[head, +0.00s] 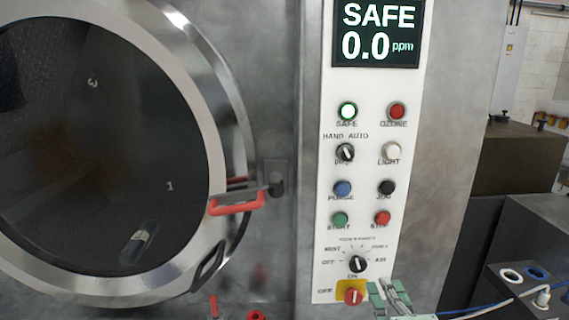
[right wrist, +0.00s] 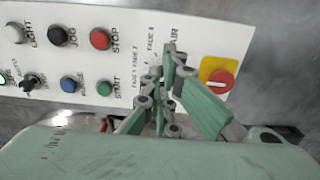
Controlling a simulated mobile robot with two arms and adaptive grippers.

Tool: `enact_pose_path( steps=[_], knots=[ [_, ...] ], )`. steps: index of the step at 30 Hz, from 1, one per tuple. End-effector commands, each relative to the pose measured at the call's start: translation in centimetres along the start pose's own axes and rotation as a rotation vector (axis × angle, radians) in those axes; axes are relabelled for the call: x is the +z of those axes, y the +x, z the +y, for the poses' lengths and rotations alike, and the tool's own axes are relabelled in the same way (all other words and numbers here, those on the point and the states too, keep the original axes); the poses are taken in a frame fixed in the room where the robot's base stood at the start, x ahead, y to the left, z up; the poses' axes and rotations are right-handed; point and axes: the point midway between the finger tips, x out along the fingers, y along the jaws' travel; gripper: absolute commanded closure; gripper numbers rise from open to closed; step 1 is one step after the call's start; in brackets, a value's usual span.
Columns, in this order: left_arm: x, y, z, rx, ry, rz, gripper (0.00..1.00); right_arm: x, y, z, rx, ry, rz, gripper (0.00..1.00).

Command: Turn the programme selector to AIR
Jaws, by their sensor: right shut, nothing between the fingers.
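The programme selector (head: 358,264) is a black knob with a pale pointer line, low on the white control panel. Its pointer appears to lean up and left, though the exact position is hard to tell. The AIR label (head: 380,260) is just right of the knob. My right gripper (head: 386,285) is shut and empty, below and right of the knob in the head view. In the right wrist view, its green fingers (right wrist: 168,75) cover the selector, with the AIR label (right wrist: 174,33) above them. Contact with the knob cannot be told. My left gripper is not in view.
Below the selector is a red switch on a yellow plate (head: 353,292), close to my right gripper. Above are the STOP button (head: 382,218), START button (head: 340,220) and HAND/AUTO switch (head: 345,152). The round door (head: 225,130) with its red handle (head: 237,204) stands left.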

Motion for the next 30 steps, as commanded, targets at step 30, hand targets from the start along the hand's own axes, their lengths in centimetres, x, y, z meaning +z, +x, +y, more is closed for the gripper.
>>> enact_pose_path(
  steps=[30],
  knots=[
    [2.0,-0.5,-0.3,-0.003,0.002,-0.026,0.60,0.1,6.9,0.4,0.008,-0.005,-0.001,1.00]
  ],
)
